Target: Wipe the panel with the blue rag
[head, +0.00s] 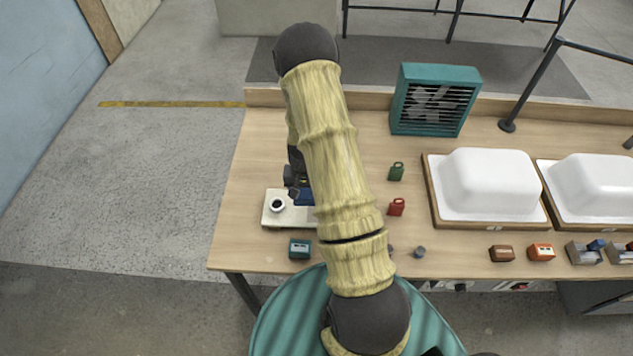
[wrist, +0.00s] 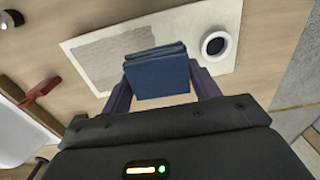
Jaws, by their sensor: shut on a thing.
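The off-white panel (head: 274,219) lies flat on the wooden bench near its left end. In the wrist view the panel (wrist: 185,18) carries a grey, dull patch on its left part and a white ring with a dark centre on its right. My gripper (wrist: 158,66) is shut on the folded blue rag (wrist: 160,78), which sits between its two dark fingers. The rag also shows in the head view (head: 303,197), over the panel beside the ring. I cannot tell whether the rag touches the panel. My arm hides the panel's right part in the head view.
A teal box (head: 300,248) sits in front of the panel. A teal fan unit (head: 434,100) and white tub shells (head: 490,183) stand further right. The bench's left end is clear.

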